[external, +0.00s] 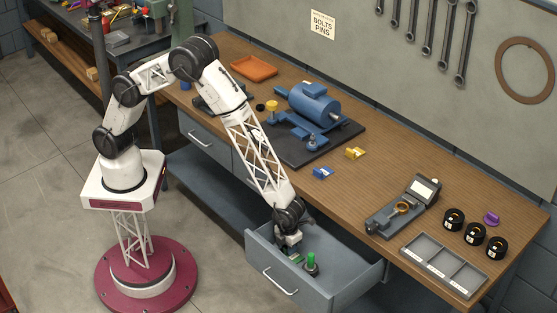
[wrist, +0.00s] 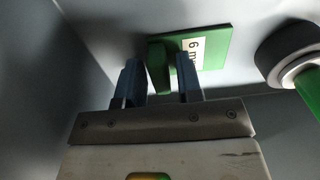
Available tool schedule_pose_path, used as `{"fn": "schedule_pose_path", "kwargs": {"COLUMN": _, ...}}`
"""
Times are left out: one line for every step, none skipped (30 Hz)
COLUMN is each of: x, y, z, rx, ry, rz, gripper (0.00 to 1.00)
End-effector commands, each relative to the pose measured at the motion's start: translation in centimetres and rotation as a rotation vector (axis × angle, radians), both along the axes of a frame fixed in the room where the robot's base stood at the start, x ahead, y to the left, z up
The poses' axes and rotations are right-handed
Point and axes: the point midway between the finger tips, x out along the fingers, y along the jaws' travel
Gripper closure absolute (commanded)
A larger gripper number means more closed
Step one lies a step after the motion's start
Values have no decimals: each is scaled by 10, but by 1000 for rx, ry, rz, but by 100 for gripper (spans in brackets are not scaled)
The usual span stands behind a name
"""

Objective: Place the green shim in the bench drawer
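The green shim (wrist: 215,45) is a flat plate with a white label reading "6 m…" and a raised green tab (wrist: 158,66). It appears to lie on the floor of the open bench drawer (external: 345,277). In the external view a bit of the shim (external: 296,258) shows below my gripper (external: 291,247). In the wrist view my gripper's fingers (wrist: 162,83) stand on either side of the tab, with a visible gap at the right finger. The gripper looks open around the tab. The fingers hide part of the plate.
A green-handled tool with a round black and grey base (external: 311,264) stands in the drawer right beside the shim. The drawer walls are close around my gripper. On the bench above are a grey divided tray (external: 445,266), black rings (external: 474,233) and a gauge (external: 402,209).

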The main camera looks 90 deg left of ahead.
Motion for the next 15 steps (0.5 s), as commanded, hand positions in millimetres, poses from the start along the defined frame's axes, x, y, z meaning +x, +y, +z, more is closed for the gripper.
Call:
{"fn": "schedule_pose_path", "kwargs": {"x": 0, "y": 0, "z": 0, "rx": 0, "ry": 0, "rz": 0, "gripper": 59}}
{"fn": "schedule_pose_path", "kwargs": {"x": 0, "y": 0, "z": 0, "rx": 0, "ry": 0, "rz": 0, "gripper": 58}}
{"fn": "schedule_pose_path", "kwargs": {"x": 0, "y": 0, "z": 0, "rx": 0, "ry": 0, "rz": 0, "gripper": 58}}
{"fn": "schedule_pose_path", "kwargs": {"x": 0, "y": 0, "z": 0, "rx": 0, "ry": 0, "rz": 0, "gripper": 58}}
{"fn": "schedule_pose_path", "kwargs": {"x": 0, "y": 0, "z": 0, "rx": 0, "ry": 0, "rz": 0, "gripper": 58}}
{"fn": "schedule_pose_path", "kwargs": {"x": 0, "y": 0, "z": 0, "rx": 0, "ry": 0, "rz": 0, "gripper": 58}}
{"fn": "schedule_pose_path", "kwargs": {"x": 0, "y": 0, "z": 0, "rx": 0, "ry": 0, "rz": 0, "gripper": 58}}
{"fn": "schedule_pose_path", "kwargs": {"x": 0, "y": 0, "z": 0, "rx": 0, "ry": 0, "rz": 0, "gripper": 58}}
{"fn": "schedule_pose_path", "kwargs": {"x": 0, "y": 0, "z": 0, "rx": 0, "ry": 0, "rz": 0, "gripper": 58}}
{"fn": "schedule_pose_path", "kwargs": {"x": 0, "y": 0, "z": 0, "rx": 0, "ry": 0, "rz": 0, "gripper": 58}}
{"fn": "schedule_pose_path", "kwargs": {"x": 0, "y": 0, "z": 1, "rx": 0, "ry": 0, "rz": 0, "gripper": 58}}
{"fn": "schedule_pose_path", "kwargs": {"x": 0, "y": 0, "z": 2, "rx": 0, "ry": 0, "rz": 0, "gripper": 58}}
{"fn": "schedule_pose_path", "kwargs": {"x": 0, "y": 0, "z": 3, "rx": 0, "ry": 0, "rz": 0, "gripper": 58}}
{"fn": "schedule_pose_path", "kwargs": {"x": 0, "y": 0, "z": 4, "rx": -1, "ry": -1, "rz": 0, "gripper": 58}}
{"fn": "schedule_pose_path", "kwargs": {"x": 0, "y": 0, "z": 5, "rx": -1, "ry": -1, "rz": 0, "gripper": 58}}
